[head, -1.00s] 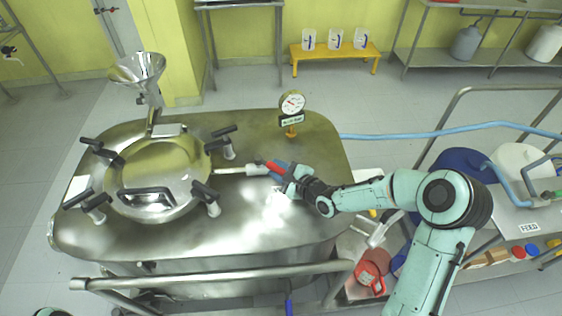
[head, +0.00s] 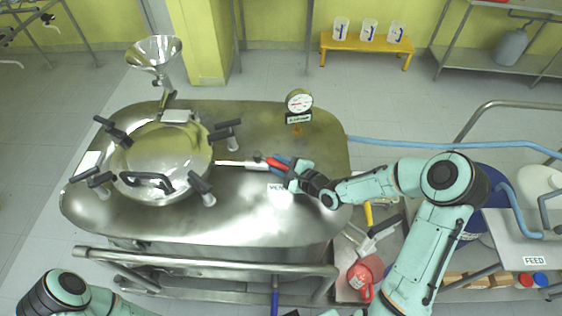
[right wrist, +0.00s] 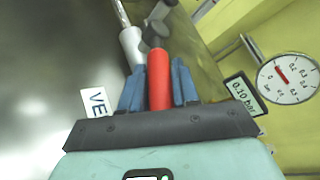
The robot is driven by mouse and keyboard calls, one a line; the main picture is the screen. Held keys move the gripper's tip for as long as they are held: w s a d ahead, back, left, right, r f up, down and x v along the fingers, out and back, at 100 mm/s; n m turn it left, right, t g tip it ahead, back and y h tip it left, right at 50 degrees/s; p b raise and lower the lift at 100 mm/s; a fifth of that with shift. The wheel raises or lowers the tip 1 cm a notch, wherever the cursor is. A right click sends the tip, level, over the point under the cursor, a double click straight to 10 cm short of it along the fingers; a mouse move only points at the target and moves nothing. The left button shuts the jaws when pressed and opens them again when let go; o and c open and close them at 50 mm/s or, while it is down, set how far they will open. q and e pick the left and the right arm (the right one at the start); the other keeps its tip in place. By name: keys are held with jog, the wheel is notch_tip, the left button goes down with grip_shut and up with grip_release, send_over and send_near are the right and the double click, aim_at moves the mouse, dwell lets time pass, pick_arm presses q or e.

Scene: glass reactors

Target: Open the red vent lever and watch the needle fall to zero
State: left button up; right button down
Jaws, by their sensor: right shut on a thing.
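The red vent lever (right wrist: 159,80) is between the blue fingers of my right gripper (right wrist: 158,88), which is shut on it. In the head view, my right gripper (head: 283,164) holds the red lever (head: 274,163) at the end of the pipe to the right of the round lid. The round pressure gauge (head: 299,101) stands behind the gripper. In the right wrist view, the gauge (right wrist: 290,78) has a red needle, and the display (right wrist: 244,93) beside it reads 0.10 bar. Only part of my left arm shows at lower left; its gripper is out of view.
The steel vessel (head: 110,218) has a clamped round lid (head: 165,150) and a funnel (head: 153,53) at its back left. A rail (head: 200,273) runs along its front. A blue hose (head: 430,143) runs off to the right. A red jug (head: 364,275) stands at lower right.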

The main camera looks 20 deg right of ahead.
pick_arm(q)
jog(key=shift+d, duration=0.1)
pick_arm(e)
jog(key=shift+w+r, duration=0.1)
dwell(0.3)
jog(key=c, duration=0.9)
grip_release()
pick_arm(q)
jog(key=shift+w+r+p, duration=1.2)
jog(key=shift+w+r, duration=0.1)
jog(key=shift+r, duration=0.3)
pick_arm(e)
jog(key=v, duration=1.3)
jog(key=shift+d, duration=0.1)
